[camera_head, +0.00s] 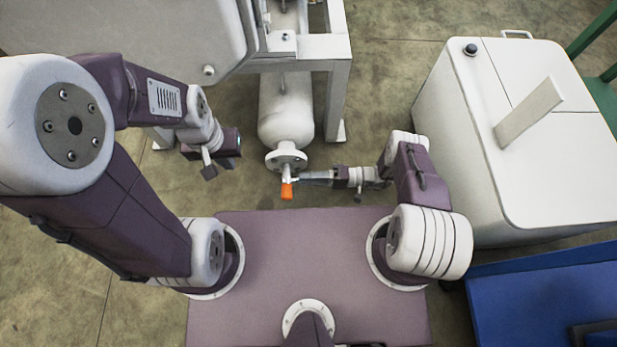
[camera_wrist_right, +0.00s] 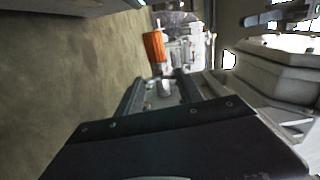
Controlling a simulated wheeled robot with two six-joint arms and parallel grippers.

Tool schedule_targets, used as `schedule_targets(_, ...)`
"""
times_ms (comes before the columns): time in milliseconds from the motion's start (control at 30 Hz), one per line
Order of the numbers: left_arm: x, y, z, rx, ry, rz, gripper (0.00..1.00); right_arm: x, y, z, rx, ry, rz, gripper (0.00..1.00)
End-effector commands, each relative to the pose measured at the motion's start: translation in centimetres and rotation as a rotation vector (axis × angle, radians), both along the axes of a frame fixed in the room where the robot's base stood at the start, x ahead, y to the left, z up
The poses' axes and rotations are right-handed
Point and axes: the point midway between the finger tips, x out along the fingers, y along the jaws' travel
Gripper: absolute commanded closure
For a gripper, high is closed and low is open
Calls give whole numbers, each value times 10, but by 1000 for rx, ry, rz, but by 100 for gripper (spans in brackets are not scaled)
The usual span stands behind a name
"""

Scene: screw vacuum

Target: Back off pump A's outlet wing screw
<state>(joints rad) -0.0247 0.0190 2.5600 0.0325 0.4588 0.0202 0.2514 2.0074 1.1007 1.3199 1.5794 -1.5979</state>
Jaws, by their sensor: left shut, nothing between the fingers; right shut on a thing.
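A white pump cylinder (camera_head: 286,115) with a round flange (camera_head: 286,158) at its near end stands at upper middle in the head view. An orange piece (camera_head: 287,191) sits just below the flange; in the right wrist view it is a ribbed orange cylinder (camera_wrist_right: 154,46) beyond the fingertips. My right gripper (camera_head: 300,179) reaches in from the right and is shut on a small light metal piece (camera_wrist_right: 165,88), apparently the wing screw, partly hidden by the fingers. No pump label is readable. My left gripper (camera_head: 209,172) is shut and empty, left of the pump and apart from it.
A white frame (camera_head: 338,85) stands behind and right of the flange. A large white cabinet (camera_head: 470,150) fills the right side, with a blue box (camera_head: 540,295) below it.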

Motion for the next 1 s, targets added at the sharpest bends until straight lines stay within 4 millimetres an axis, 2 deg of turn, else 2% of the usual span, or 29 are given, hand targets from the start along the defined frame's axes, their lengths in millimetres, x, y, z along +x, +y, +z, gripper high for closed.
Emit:
schedule_targets(567,0,0,1,0,0,0,100,-1,1,-1,-1,-27,2,97)
schedule_targets(600,0,0,1,0,0,0,100,-1,1,-1,-1,-27,2,48)
schedule_targets(667,0,0,1,0,0,0,100,-1,1,-1,-1,-27,2,35)
schedule_targets(1000,0,0,1,0,0,0,100,0,-4,0,0,-28,-2,35)
